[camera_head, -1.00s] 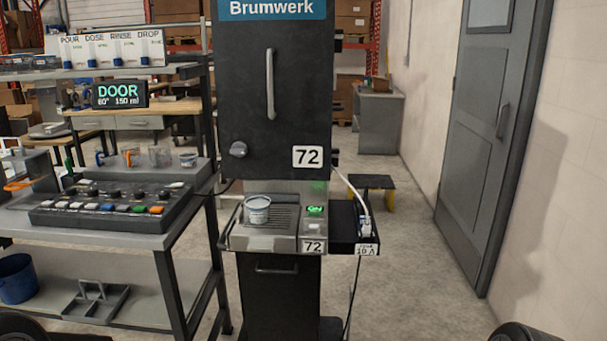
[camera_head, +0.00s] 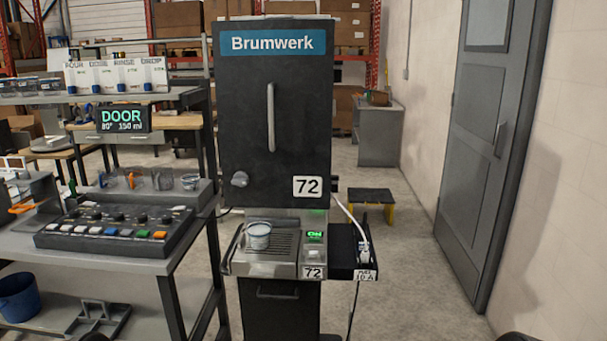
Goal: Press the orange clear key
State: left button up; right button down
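The orange key (camera_head: 159,234) is at the right end of the front row of coloured keys on the dark control panel (camera_head: 68,241). A green key (camera_head: 142,233) sits just left of it, with white and blue keys farther left. The panel lies on the grey bench (camera_head: 130,264) at the left. A display (camera_head: 122,119) above it reads DOOR, with a temperature and 150 ml below. Neither of my grippers is in view, so nothing of mine is seen touching the panel.
The black Brumwerk dispenser (camera_head: 235,130), marked 72, stands right of the bench with its door shut. A cup (camera_head: 258,236) stands on its tray, beside a lit green ON indicator (camera_head: 314,236). Several cups stand behind the panel.

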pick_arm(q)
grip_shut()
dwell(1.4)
